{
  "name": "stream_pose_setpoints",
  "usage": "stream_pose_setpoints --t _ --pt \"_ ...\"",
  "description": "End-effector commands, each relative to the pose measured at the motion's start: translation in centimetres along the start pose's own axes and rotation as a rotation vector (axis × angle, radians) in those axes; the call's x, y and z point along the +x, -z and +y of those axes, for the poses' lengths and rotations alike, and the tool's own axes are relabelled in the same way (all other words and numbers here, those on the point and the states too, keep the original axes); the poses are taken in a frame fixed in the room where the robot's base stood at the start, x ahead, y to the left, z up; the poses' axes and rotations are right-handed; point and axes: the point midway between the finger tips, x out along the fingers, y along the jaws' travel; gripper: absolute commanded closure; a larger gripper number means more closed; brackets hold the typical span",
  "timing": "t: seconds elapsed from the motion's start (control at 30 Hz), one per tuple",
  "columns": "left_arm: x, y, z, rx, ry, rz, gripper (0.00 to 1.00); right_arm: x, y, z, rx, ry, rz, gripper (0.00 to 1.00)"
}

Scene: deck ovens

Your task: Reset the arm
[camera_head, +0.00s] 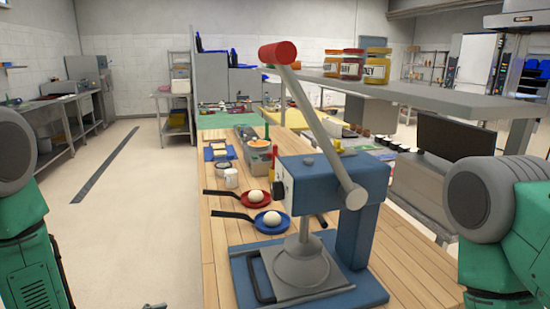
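A blue press (375,195) stands on a blue base plate (365,292) on the wooden counter. Its long grey lever arm (318,125) is raised, leaning up and to the left from a pivot on the press's right side. A red grip (278,53) caps its upper end. A round grey press head (298,268) sits low over the base, beside a black handle (262,278). My green and grey arms show at the left and right edges, apart from the press. No gripper can be made out; a small pale shape at the bottom edge is too cut off to identify.
A red pan (238,204) and a blue pan (285,226), each with a pale round ball, lie left of the press. Containers stand behind them. A grey shelf (430,97) with several jars runs behind the press at right. The floor at left is clear.

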Motion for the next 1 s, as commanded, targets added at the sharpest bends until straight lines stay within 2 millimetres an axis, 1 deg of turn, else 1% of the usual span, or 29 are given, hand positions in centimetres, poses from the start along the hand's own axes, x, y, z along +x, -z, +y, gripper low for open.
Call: stream_pose_setpoints --t 0.03,0.07,0.1,0.13,0.17,0.2,0.27,0.3,0.4,0.5,0.6,0.7,1.0 --pt "0.1 -3.9 2.9 -0.102 0.005 -0.117 0.46 1.3 -0.1 0.0 0.001 -0.001 0.000 0.60" --pt "-0.2 -5.8 4.2 -0.161 0.016 -0.185 0.46 1.6 -0.1 0.0 0.001 -0.001 0.000 0.60" --pt "-0.8 -8.2 6.0 -0.236 0.032 -0.274 0.46 2.1 -0.1 0.0 0.001 -0.001 0.000 0.60" --pt "-1.4 -10.0 7.3 -0.292 0.045 -0.341 0.46 2.4 -0.1 0.0 0.001 -0.001 0.000 0.60" --pt "-2.2 -11.7 8.6 -0.345 0.058 -0.407 0.46 2.8 -0.2 0.0 0.001 -0.001 0.000 0.60" --pt "-3.4 -13.9 10.3 -0.413 0.076 -0.494 0.46 3.2 -0.2 0.0 0.002 -0.001 0.000 0.60" --pt "-5.4 -16.7 12.8 -0.504 0.104 -0.616 0.46 3.8 -0.2 0.0 0.002 -0.001 0.000 0.60" --pt "-6.8 -18.3 14.3 -0.557 0.123 -0.692 0.46 4.1 -0.2 0.0 0.002 -0.001 0.000 0.60" --pt "-10.0 -21.2 17.3 -0.660 0.169 -0.849 0.46 4.7 -0.3 0.0 0.002 -0.001 0.000 0.60" --pt "-12.4 -22.7 19.2 -0.726 0.205 -0.953 0.46 5.1 -0.3 0.0 0.001 -0.001 0.000 0.60" --pt "-13.7 -23.2 20.2 -0.754 0.225 -1.007 0.46 5.2 -0.3 0.0 0.001 0.000 0.000 0.60" --pt "-14.0 -23.1 20.5 -0.761 0.235 -1.021 0.46 5.2 -0.3 0.0 0.001 0.000 0.000 0.60" --pt "-13.8 -22.9 20.6 -0.756 0.237 -1.019 0.46 5.1 -0.3 0.0 0.001 -0.001 0.000 0.60"
